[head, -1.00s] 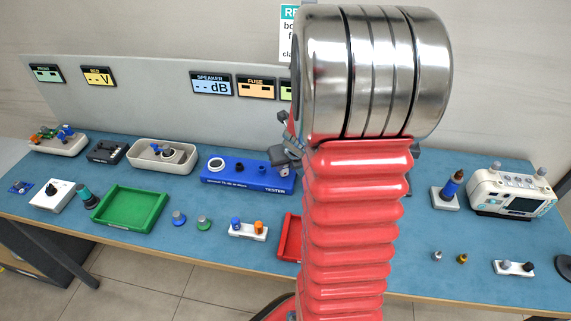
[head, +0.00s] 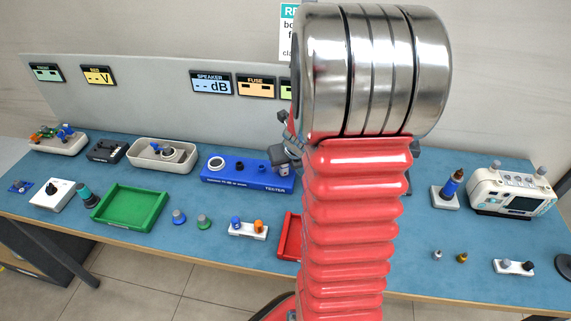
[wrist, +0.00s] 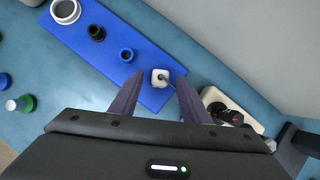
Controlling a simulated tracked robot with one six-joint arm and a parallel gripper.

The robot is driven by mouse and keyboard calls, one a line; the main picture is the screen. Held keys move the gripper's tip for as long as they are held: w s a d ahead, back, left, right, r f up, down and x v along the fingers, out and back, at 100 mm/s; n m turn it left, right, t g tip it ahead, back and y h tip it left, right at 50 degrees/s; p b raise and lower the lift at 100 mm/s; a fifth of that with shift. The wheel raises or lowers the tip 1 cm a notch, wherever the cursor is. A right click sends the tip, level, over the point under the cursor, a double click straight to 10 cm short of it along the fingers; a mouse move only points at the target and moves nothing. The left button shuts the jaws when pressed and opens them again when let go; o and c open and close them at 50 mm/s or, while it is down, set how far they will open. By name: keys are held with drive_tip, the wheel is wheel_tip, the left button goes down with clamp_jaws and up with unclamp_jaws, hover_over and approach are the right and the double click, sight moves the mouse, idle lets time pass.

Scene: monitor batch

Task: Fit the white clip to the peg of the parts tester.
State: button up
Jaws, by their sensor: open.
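The parts tester (head: 225,178) is a long blue box on the bench, with a row of round fittings on its top. In the wrist view the tester (wrist: 75,42) runs diagonally. The white clip (wrist: 161,76) is a small rounded white block with a grey centre, at the tester's right end. It appears to sit around the peg there, whose body is mostly hidden; I cannot tell how far down it sits. My gripper (wrist: 160,79) is open, with its dark fingers on either side of the clip and gaps visible. In the head view my arm partly hides my gripper (head: 284,160).
A white block with dark parts (wrist: 230,105) stands close to the right finger. A green tray (head: 130,208) and a red tray (head: 288,236) lie in front of the tester. A beige bin (head: 160,155) stands left of it. A grey panel (head: 150,100) rises behind.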

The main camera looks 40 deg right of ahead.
drive_tip(key=shift+r, duration=0.15)
drive_tip(key=v, duration=1.3)
drive_tip(key=shift+s+r, duration=0.15)
drive_tip(key=shift+r, duration=0.05)
drive_tip(key=shift+a, duration=0.1)
idle(0.6)
